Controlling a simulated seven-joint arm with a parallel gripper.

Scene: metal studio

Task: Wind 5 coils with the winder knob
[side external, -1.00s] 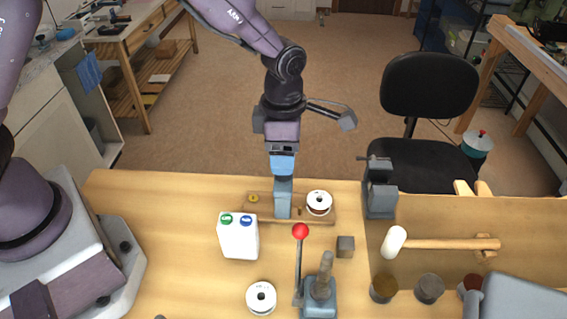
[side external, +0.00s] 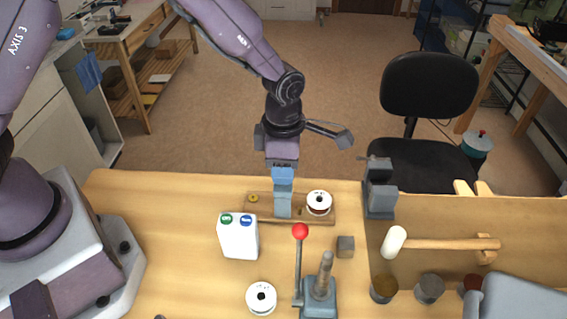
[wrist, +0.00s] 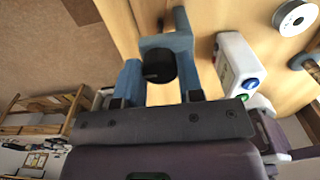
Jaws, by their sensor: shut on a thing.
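The winder has a wooden base (side external: 262,215) with a blue-grey upright (side external: 283,206) near its middle. A white-flanged spool (side external: 319,203) with a dark reddish band sits at the base's right end. A small yellow disc (side external: 253,198) lies at its left end. My gripper (side external: 282,180) points down at the upright. In the wrist view its blue fingers (wrist: 160,72) are shut on the black round winder knob (wrist: 158,67), with a blue-grey part of the winder just beyond. The fingers hide the knob in the side view. Wire turns cannot be counted.
A white box (side external: 238,238) with green and blue buttons stands in front of the winder. A red-ball lever (side external: 300,232), a loose white spool (side external: 261,298) and a small grey block (side external: 345,246) are nearby. A grey vise-like device (side external: 380,188) and a mallet (side external: 440,244) lie right.

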